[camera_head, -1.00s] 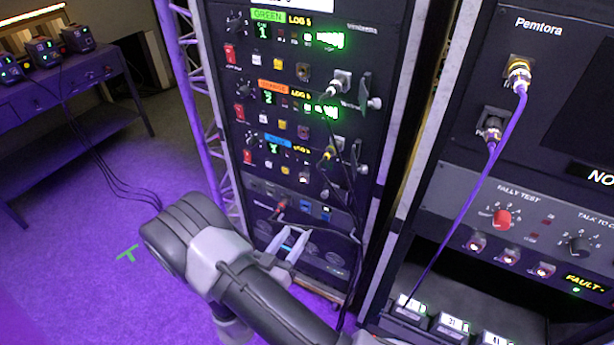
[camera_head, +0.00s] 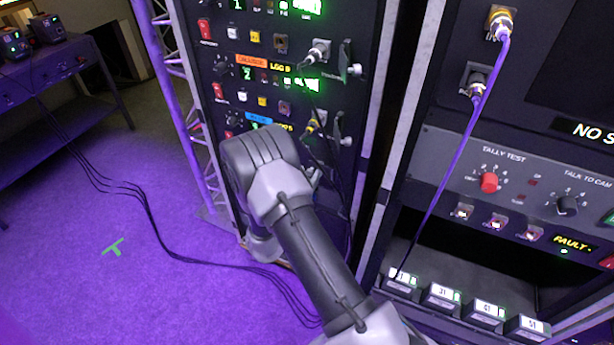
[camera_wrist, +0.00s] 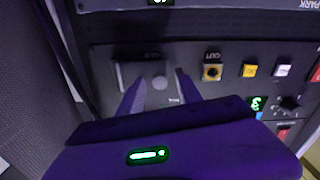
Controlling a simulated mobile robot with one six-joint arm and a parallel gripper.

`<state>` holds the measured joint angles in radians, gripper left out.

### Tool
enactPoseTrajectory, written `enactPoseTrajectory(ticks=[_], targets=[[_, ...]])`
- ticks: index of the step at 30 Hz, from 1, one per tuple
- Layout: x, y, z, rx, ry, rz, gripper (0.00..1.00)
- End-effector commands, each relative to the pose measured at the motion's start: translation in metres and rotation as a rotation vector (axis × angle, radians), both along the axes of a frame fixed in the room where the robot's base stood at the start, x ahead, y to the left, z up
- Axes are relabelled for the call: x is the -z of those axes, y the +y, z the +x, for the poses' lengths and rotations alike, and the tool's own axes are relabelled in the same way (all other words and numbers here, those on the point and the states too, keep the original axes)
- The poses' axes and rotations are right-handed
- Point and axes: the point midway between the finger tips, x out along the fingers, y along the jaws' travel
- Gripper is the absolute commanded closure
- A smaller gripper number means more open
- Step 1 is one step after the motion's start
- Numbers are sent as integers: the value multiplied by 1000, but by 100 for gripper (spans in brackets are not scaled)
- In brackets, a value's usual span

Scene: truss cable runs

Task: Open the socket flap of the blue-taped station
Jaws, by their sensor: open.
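The blue tape label (camera_head: 258,117) marks the lowest of the three station rows in the head view. My arm hides most of that row there, including its socket. In the wrist view, which is upside down, a scrap of blue shows beside the green digit display (camera_wrist: 258,103). In the same row, a grey socket flap (camera_wrist: 128,73) with a round part shows at the left; whether it is shut or ajar I cannot tell. My gripper (camera_wrist: 160,79) is open, its two fingers apart and pointing at the flap area. No contact is clear.
In the head view, the orange-taped row (camera_head: 264,63) lies above, with a plugged cable (camera_head: 312,125) hanging down. A second rack (camera_head: 500,150) stands right.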

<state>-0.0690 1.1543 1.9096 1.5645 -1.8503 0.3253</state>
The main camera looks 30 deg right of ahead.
Motion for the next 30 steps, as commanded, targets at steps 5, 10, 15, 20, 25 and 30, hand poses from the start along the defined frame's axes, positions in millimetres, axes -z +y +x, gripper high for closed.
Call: enactPoseTrajectory(ticks=[5, 10, 15, 20, 25, 30], targets=[[0, 0, 0, 0, 0, 0, 90], [0, 0, 0, 0, 0, 0, 100], [0, 0, 0, 0, 0, 0, 100], [0, 0, 0, 0, 0, 0, 100], [0, 0, 0, 0, 1, 1, 100], [0, 0, 0, 0, 1, 1, 100]])
